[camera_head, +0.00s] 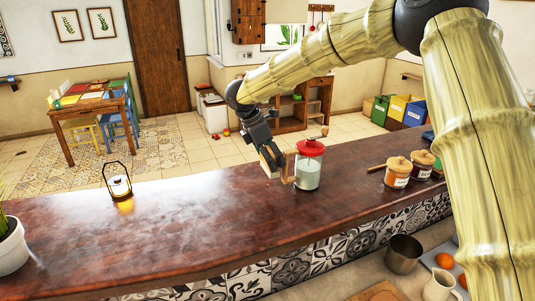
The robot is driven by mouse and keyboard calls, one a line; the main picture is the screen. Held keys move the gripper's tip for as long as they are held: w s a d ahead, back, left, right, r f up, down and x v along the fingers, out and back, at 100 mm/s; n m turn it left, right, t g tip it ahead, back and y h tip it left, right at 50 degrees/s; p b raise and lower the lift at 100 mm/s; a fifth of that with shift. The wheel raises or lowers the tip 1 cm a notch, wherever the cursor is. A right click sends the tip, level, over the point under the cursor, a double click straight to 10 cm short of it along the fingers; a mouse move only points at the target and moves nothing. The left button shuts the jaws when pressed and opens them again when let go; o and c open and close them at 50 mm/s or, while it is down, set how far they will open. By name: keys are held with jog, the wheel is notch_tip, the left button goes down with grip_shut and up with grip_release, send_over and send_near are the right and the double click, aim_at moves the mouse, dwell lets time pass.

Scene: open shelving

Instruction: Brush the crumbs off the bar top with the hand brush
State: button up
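The bar top (215,205) is a long, dark, glossy reddish-brown counter. No crumbs can be made out clearly; some faint marks (174,227) on the bar top may be crumbs or reflections.
Jars (398,173) and a wooden stick (376,168) are to the right. A lit lantern (118,186) and plant pot (12,247) are left. The middle-left counter is clear.

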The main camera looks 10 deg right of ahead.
jog(key=shift+s+d+f, duration=0.1)
jog(key=shift+s+f, duration=0.05)
jog(key=shift+s, duration=0.45)
jog(key=shift+s+f, duration=0.15)
jog(key=shift+s, duration=0.45)
jog(key=w+f, duration=0.2)
jog(key=f, duration=0.2)
jog(key=shift+w+f, duration=0.25)
jog(key=shift+w, duration=0.15)
jog(key=shift+s, duration=0.4)
jog(key=shift+s+r, duration=0.3)
jog(key=shift+s, duration=0.25)
jog(key=shift+w+f, duration=0.5)
jog(key=shift+w, duration=0.2)
jog(key=shift+s+r, duration=0.3)
jog(key=shift+s, duration=0.15)
jog(key=shift+w+f, duration=0.25)
jog(key=shift+f, duration=0.15)
jog(key=shift+s+f, duration=0.1)
jog(key=shift+s, duration=0.05)
